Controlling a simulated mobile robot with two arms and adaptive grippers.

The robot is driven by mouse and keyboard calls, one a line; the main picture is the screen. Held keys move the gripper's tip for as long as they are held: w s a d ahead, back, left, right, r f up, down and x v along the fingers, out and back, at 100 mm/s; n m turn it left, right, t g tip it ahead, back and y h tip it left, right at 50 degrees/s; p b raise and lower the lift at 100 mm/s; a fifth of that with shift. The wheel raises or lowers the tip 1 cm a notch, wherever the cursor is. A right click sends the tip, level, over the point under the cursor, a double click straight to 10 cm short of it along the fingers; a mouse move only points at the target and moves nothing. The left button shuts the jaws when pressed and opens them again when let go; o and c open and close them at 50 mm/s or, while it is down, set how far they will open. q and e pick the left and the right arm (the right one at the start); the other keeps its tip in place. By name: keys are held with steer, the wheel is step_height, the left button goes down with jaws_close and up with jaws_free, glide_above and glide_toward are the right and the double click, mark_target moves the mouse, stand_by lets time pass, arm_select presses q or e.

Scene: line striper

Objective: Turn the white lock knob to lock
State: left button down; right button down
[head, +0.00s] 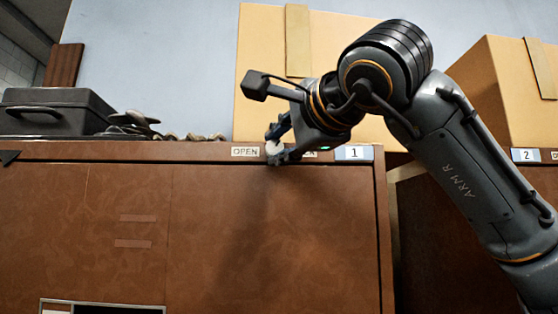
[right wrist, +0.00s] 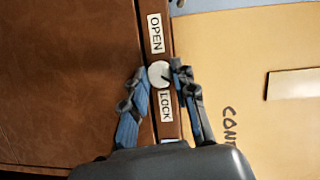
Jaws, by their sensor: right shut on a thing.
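The white lock knob (head: 272,147) is a small round disc on the top rail of the brown cabinet (head: 270,235). In the right wrist view the knob (right wrist: 158,73) sits between an OPEN label (right wrist: 155,33) and a LOCK label (right wrist: 166,106), with a small dark mark near its edge. My right gripper (head: 276,149) is shut on the knob, with one blue-and-black finger on each side of it in the right wrist view (right wrist: 160,76). In the head view the fingers partly cover the knob and the LOCK label. My left gripper is not in view.
A large cardboard box (head: 262,80) stands on the cabinet behind my right gripper. A dark case (head: 55,112) lies on top at the left. A blue label marked 1 (head: 354,153) is right of the knob. A second cabinet and box (head: 500,90) stand farther right.

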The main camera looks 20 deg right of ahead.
steer(key=shift+f+m+t+b, duration=0.15)
steer(key=shift+m+t+b, duration=0.15)
steer(key=shift+m+b, duration=0.45)
steer(key=c, duration=1.1)
jaws_free()
steer(key=shift+o, duration=0.2)
steer(key=shift+s, duration=0.1)
steer(key=s+d, duration=0.1)
steer(key=s, duration=1.1)
steer(key=shift+d, duration=0.2)
